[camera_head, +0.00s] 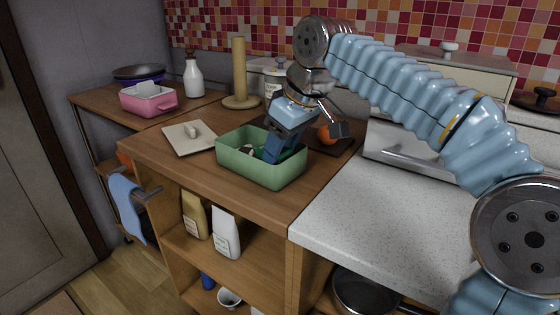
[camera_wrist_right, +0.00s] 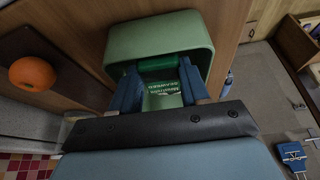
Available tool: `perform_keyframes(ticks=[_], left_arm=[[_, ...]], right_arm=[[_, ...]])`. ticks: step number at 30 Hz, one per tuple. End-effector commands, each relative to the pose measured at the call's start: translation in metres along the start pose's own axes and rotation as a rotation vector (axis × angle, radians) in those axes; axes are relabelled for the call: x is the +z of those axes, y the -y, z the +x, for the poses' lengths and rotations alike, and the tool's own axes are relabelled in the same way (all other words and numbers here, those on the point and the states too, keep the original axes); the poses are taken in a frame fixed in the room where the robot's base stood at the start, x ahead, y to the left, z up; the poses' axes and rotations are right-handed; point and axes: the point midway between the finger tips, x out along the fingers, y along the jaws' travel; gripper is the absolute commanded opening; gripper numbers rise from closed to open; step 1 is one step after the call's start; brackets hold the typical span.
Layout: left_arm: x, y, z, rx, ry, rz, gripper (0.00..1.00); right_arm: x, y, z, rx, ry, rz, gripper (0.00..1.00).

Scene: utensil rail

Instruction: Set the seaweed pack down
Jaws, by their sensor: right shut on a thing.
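The seaweed pack (camera_wrist_right: 163,97) is a green and pale packet with printed lettering, between the two blue fingers of my right gripper (camera_wrist_right: 160,78) in the right wrist view. The gripper is shut on it. In the head view, my right gripper (camera_head: 276,150) reaches down into the green open bin (camera_head: 262,171), and its fingers hide most of the pack. The bin's walls (camera_wrist_right: 160,35) surround the fingertips in the wrist view. I cannot tell whether the pack touches the bin's floor. My left gripper is not in view.
The bin stands near the wooden counter's front edge. A white board (camera_head: 190,138) lies left of it. An orange (camera_head: 324,134) sits on a dark board behind right. A paper-towel stand (camera_head: 239,75) is behind. A pink dish (camera_head: 148,101) is further left. Speckled counter (camera_head: 350,207) is clear.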

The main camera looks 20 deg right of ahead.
Motion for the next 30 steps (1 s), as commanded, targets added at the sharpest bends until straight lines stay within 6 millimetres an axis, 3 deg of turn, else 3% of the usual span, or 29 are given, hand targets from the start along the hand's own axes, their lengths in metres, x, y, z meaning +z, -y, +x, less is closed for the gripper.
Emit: perform_keyframes(ticks=[5,16,17,21,30], left_arm=[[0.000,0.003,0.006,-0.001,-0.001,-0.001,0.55],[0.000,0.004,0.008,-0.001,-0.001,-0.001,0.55],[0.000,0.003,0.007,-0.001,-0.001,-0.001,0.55],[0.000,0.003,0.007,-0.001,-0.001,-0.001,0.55],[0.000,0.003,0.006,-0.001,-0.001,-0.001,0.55]], right_arm=[[0.011,0.000,0.025,0.000,0.001,-0.001,0.17],[0.012,0.000,0.029,0.000,0.000,0.000,0.17],[0.012,0.000,0.028,0.000,0.000,0.000,0.48],[0.011,0.000,0.028,0.000,0.000,0.000,0.70],[0.011,0.000,0.026,0.000,0.000,-0.001,0.71]])
